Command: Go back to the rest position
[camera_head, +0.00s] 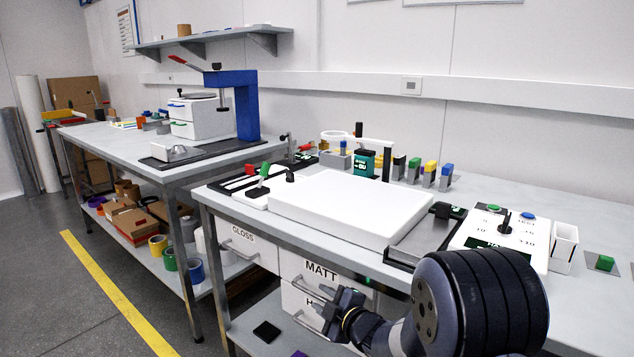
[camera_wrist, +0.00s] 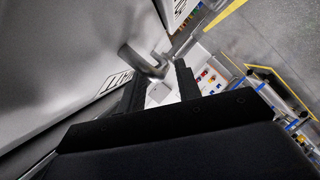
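My gripper (camera_head: 340,308) is low in front of the bench, at the drawers under the tabletop. In the wrist view its two black fingers (camera_wrist: 160,80) stand apart with a gap between them, and nothing is clearly held. A grey bar handle (camera_wrist: 143,62) shows just beyond the fingertips; I cannot tell whether they touch it. In the head view, the drawer labelled MATT (camera_head: 322,271) is behind and above my gripper, and its handle (camera_head: 308,287) is just left of it. A lower drawer's label is partly hidden by my gripper.
A drawer labelled GLOSS (camera_head: 243,238) is to the left. The bench carries a white panel (camera_head: 345,205), a control box (camera_head: 500,238) and small coloured blocks. A second bench (camera_head: 125,150) with a blue press (camera_head: 236,105) stands further left. The floor (camera_head: 75,300) at left is clear.

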